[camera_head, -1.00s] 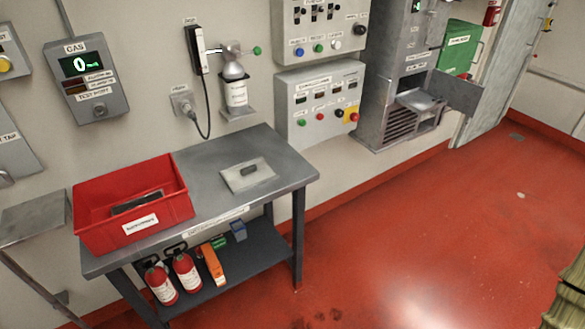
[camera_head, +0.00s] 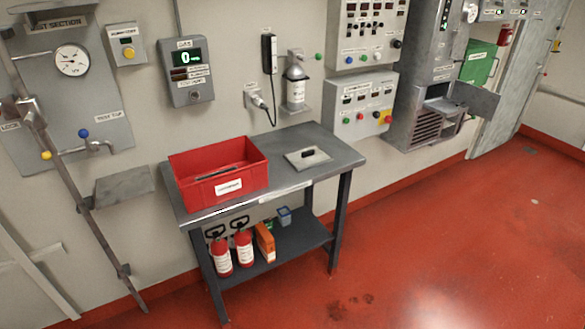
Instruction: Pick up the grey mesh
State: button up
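No thing in view is clearly a grey mesh. A flat light-grey square piece (camera_head: 307,158) with a small darker block on top lies on the right part of the grey workbench (camera_head: 285,190); I cannot tell if it is the mesh. A red bin (camera_head: 196,192) with a white label stands on the left part of the bench. My gripper is not in view.
Two red extinguishers (camera_head: 221,256) and an orange box (camera_head: 264,242) stand on the lower shelf. A gas panel (camera_head: 186,72), a control box (camera_head: 361,107) and a grey machine (camera_head: 428,110) are on the wall.

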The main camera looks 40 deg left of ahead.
aim_at(313, 156)
jog(key=u, duration=1)
